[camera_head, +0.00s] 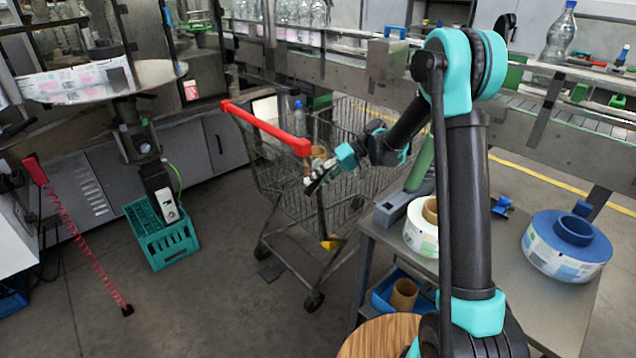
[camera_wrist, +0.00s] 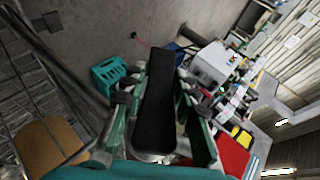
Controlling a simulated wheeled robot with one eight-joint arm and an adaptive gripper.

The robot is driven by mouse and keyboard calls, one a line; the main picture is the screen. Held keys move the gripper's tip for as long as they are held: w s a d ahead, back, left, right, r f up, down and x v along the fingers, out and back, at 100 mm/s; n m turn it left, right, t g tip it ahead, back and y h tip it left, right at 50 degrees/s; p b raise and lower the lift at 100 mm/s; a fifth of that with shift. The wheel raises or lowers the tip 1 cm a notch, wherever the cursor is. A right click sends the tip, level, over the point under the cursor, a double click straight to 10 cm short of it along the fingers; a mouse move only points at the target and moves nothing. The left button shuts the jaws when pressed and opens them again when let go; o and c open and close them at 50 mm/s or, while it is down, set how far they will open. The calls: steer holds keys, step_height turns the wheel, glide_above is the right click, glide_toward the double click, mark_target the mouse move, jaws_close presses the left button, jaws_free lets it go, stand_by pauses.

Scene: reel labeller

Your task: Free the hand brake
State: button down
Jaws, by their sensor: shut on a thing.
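My gripper (camera_head: 318,178) is beside the wire cart (camera_head: 283,200), just below the right end of its red handle. In the wrist view my gripper (camera_wrist: 157,110) has its two fingers on either side of a long black bar (camera_wrist: 157,100). The gripper is shut on this bar. In the head view only a small dark piece shows at the fingertips. I cannot tell whether the black bar is the hand brake or whether it is fixed to anything. No other hand brake can be made out.
A teal crate (camera_head: 160,238) stands on the floor at left. A grey table (camera_head: 480,275) at right bears label reels, one a blue-cored reel (camera_head: 566,246). A wooden disc (camera_head: 382,337) is at front. A conveyor (camera_head: 330,68) runs behind the cart. Open floor lies between crate and cart.

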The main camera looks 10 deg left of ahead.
steer(key=shift+s+a+r+g+y, duration=0.15)
steer(key=shift+r+g+y, duration=0.1)
steer(key=shift+g+y, duration=0.4)
steer(key=c, duration=1.1)
jaws_free()
steer(key=shift+r, duration=0.2)
